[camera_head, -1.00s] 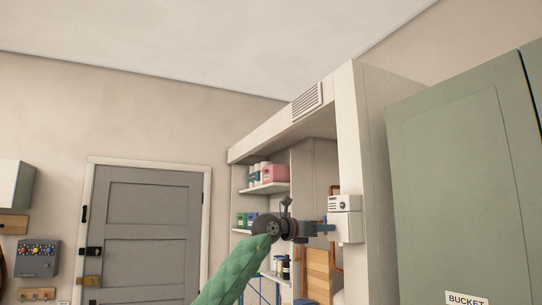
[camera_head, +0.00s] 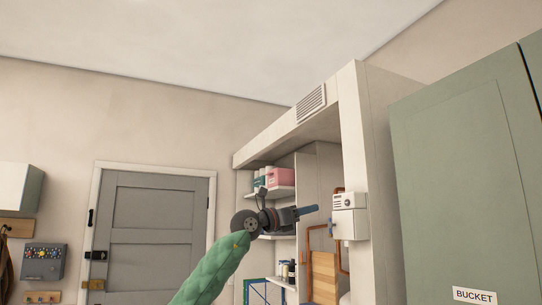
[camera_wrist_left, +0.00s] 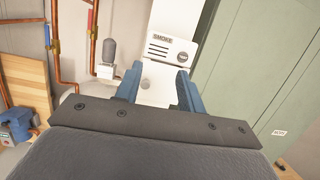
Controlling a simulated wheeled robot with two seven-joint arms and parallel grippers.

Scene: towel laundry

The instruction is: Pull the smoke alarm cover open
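The white smoke alarm box (camera_head: 349,217) is fixed to the front of the pale cabinet's side panel. In the left wrist view the box (camera_wrist_left: 172,48) has a "SMOKE" label, dark slots and a round dark button on its upper part. A plainer white lower part lies behind and between my fingers. My left gripper (camera_head: 310,210) is just left of the box in the head view, apart from it. In the left wrist view its two blue fingers (camera_wrist_left: 157,82) are spread with nothing between them. I cannot tell whether the cover is open. My right gripper is out of view.
Copper pipes (camera_wrist_left: 57,45) and a grey cylinder (camera_wrist_left: 108,52) on a white fitting are left of the box. A green cabinet (camera_head: 460,170) stands on the right. Shelves (camera_head: 272,193) with boxes are behind my left arm. The wall above is clear.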

